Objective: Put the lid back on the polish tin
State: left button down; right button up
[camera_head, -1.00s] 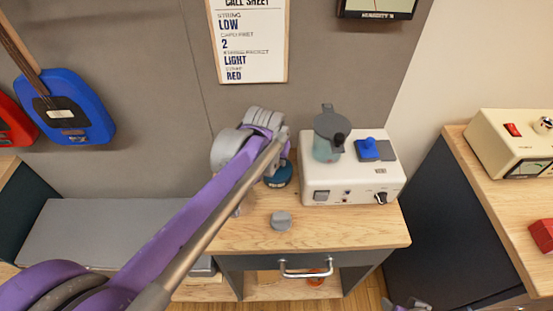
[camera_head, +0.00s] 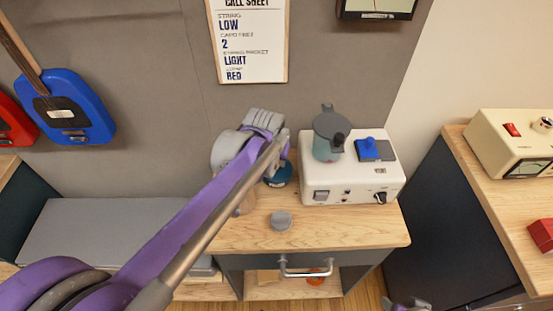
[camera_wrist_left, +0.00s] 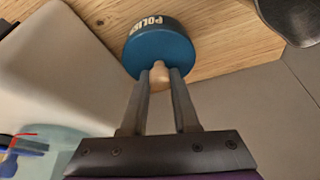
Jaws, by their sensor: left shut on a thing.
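The polish tin (camera_head: 278,175) is a short blue cylinder with white lettering, standing on the wooden desk top left of the cream box. It also shows in the left wrist view, its POLISH lettering (camera_wrist_left: 146,23) on the dark side. A blue round lid (camera_wrist_left: 150,52) with a small tan knob (camera_wrist_left: 159,72) covers the tin's top in that view. My left gripper (camera_wrist_left: 159,76) is shut on the knob, its fingers on either side. I cannot tell whether a gap is left between lid and tin. Part of my right gripper (camera_head: 410,304) shows at the bottom edge; its jaws are unclear.
A small grey round piece (camera_head: 281,220) lies in front on the desk (camera_head: 340,230). The desk front is otherwise mostly clear.

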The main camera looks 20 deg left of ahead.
dwell(0.7)
pick_arm(q)
jog(key=shift+c, duration=0.6)
grip_release()
jog(key=shift+r+p, duration=2.75)
jog(key=shift+r, duration=0.75)
jog(key=shift+c, duration=0.2)
grip_shut()
